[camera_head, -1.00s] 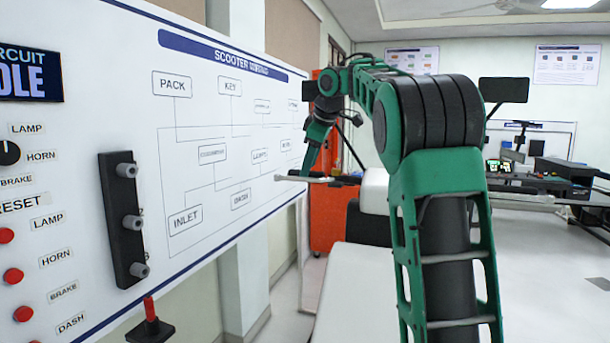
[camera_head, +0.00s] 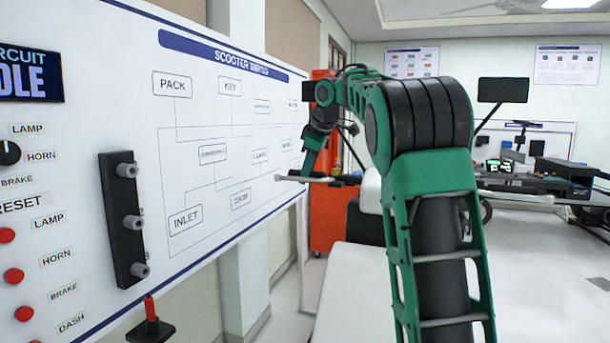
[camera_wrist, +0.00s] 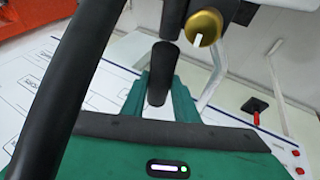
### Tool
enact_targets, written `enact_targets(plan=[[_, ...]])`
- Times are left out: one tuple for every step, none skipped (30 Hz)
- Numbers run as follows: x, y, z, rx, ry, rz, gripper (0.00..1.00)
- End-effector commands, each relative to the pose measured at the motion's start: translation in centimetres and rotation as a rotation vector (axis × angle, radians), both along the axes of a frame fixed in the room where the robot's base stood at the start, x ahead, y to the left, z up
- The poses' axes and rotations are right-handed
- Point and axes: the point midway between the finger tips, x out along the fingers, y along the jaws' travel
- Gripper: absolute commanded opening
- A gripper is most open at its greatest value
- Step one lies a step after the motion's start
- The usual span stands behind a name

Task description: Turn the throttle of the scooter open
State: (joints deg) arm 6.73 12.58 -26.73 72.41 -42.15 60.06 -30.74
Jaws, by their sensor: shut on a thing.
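The scooter shows in the head view as a pale body (camera_head: 371,192) behind my arm, with a handlebar end (camera_head: 292,178) sticking out to the left. My gripper (camera_head: 306,174) is at that handlebar end, and its fingers are small there. In the wrist view the dark cylindrical throttle grip (camera_wrist: 160,75) runs down between the green fingers of my gripper (camera_wrist: 155,92), which is shut on it. A brass-coloured round part (camera_wrist: 203,27) with a white mark sits beside the grip. The grip's turn angle cannot be read. My arm hides much of the scooter.
A white wiring board (camera_head: 225,140) with a black connector strip (camera_head: 122,220) and red buttons fills the left. A red lever (camera_head: 150,310) stands below it. An orange cabinet (camera_head: 325,225) is behind the handlebar. A dark curved bar (camera_wrist: 75,85) crosses the wrist view's left. Floor at right is open.

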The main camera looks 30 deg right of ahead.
Motion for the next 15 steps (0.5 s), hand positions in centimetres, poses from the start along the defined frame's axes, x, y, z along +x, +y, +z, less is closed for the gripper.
enact_targets(plan=[[0.08,-0.16,0.11,0.003,-0.001,-0.004,0.05],[0.11,-0.14,0.11,0.006,0.002,-0.002,0.05],[0.14,-0.13,0.11,0.010,0.004,-0.002,0.05],[0.17,-0.17,0.13,0.015,0.007,-0.003,0.05],[0.19,-0.13,0.16,0.019,0.011,-0.002,0.05],[0.20,-0.15,0.13,0.025,0.016,-0.002,0.05],[0.22,-0.16,0.12,0.030,0.019,-0.003,0.05],[0.25,-0.15,0.12,0.033,0.022,-0.001,0.05],[0.25,-0.20,0.13,0.039,0.026,-0.003,0.05],[0.26,-0.14,0.11,0.044,0.030,-0.001,0.05],[0.24,-0.20,0.13,0.048,0.034,-0.002,0.05],[0.28,-0.17,0.15,0.053,0.037,-0.001,0.05],[0.28,-0.18,0.12,0.058,0.040,-0.001,0.05],[0.31,-0.15,0.09,0.062,0.044,-0.001,0.05],[0.33,-0.17,0.07,0.067,0.050,0.000,0.05]])
